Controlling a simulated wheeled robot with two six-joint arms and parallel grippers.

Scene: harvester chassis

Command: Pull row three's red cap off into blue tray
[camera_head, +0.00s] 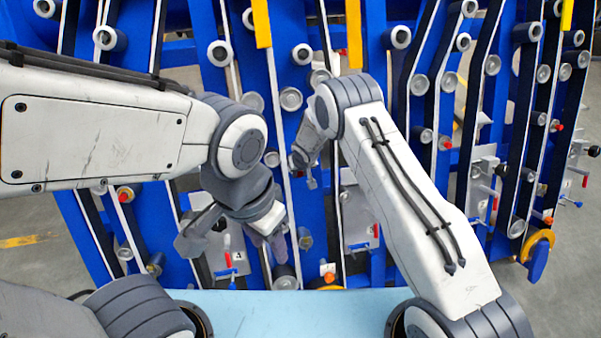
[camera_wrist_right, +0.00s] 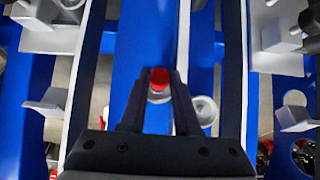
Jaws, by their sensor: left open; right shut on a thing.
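The red cap (camera_wrist_right: 159,78) is between the dark fingertips of my right gripper (camera_wrist_right: 158,88), in front of a blue frame bar, in the right wrist view. The gripper is shut on it; I cannot tell whether the cap is still seated. In the head view my right gripper (camera_head: 303,166) is at the middle of the blue frame, and the cap there is hidden. My left gripper (camera_head: 238,236) is open, lower left, in front of the frame, with nothing seen in it. A light blue flat surface (camera_head: 300,312) lies at the bottom centre; I cannot tell whether it is the blue tray.
The blue harvester frame (camera_head: 275,110) has slanted dark belts and several grey rollers. Other red caps show at left (camera_head: 125,195) and right (camera_head: 445,143). Metal plates with small levers (camera_head: 358,220) stick out low on the frame. Bare floor (camera_head: 30,230) shows at left.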

